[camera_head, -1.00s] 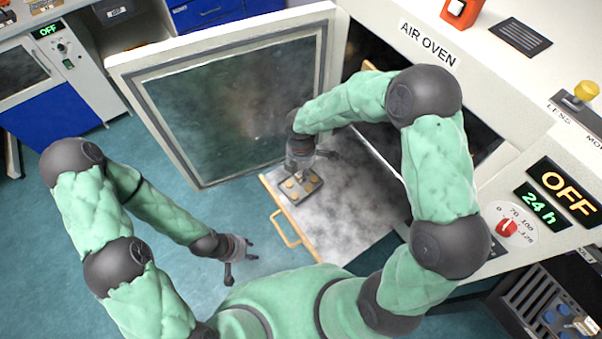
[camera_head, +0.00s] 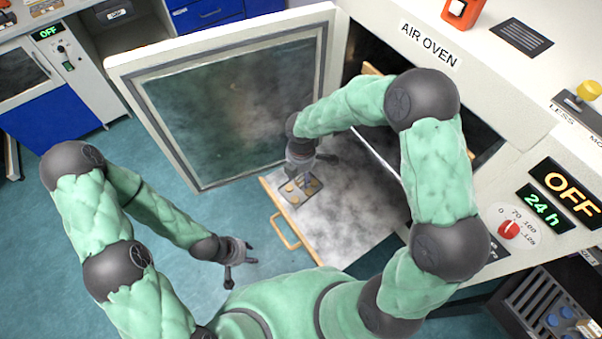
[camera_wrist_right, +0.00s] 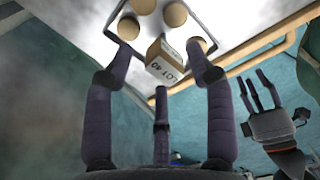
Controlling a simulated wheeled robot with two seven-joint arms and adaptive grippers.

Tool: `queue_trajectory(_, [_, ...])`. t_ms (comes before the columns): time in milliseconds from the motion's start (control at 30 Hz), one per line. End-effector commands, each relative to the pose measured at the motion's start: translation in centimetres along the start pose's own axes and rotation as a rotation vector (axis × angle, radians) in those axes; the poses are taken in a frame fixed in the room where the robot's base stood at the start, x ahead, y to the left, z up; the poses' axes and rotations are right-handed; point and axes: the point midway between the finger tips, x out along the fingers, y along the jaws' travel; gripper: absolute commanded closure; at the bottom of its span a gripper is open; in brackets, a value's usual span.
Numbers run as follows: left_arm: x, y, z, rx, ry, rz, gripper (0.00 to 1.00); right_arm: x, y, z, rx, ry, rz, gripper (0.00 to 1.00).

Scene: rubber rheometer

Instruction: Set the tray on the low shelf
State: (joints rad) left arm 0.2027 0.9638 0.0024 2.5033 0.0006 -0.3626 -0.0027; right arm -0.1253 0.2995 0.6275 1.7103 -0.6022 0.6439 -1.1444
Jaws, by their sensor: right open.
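The tray (camera_head: 309,184), small and grey with several tan round pieces, lies flat on the pulled-out, pale, wood-edged shelf (camera_head: 350,225) of the air oven, near its left corner. In the right wrist view its dark rim (camera_wrist_right: 110,28) shows, with a "LOT 40" block (camera_wrist_right: 168,62) at its near edge. My right gripper (camera_head: 303,172) is open just above the tray's far side, hiding part of it. In the wrist view its fingertips (camera_wrist_right: 165,75) are spread on either side of the block. My left gripper (camera_head: 240,258) is open and empty, left of the shelf.
The oven door (camera_head: 235,100) stands open to the left of the shelf. The shelf's handle (camera_head: 285,230) sticks out at its front edge. The oven body (camera_head: 480,90) with its control panel stands to the right. A rack (camera_head: 545,310) with blue pieces is at the lower right. Most of the shelf is clear.

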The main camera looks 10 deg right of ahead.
Motion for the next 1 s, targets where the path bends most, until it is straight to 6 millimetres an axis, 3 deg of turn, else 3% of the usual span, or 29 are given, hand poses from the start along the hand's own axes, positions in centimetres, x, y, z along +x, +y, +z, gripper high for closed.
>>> queue_trajectory(400, [-3.1,1.1,0.1,0.000,0.000,0.000,0.60,-7.8,0.1,0.0,0.001,0.000,0.005,0.45])
queue_trajectory(600, [-4.1,1.5,0.1,0.000,0.000,0.000,0.60,-10.7,0.0,0.0,0.000,0.000,0.002,0.45])
queue_trajectory(1000, [-4.4,1.6,0.2,0.000,0.000,0.000,0.60,-12.0,0.0,0.0,0.000,0.000,0.000,0.45])
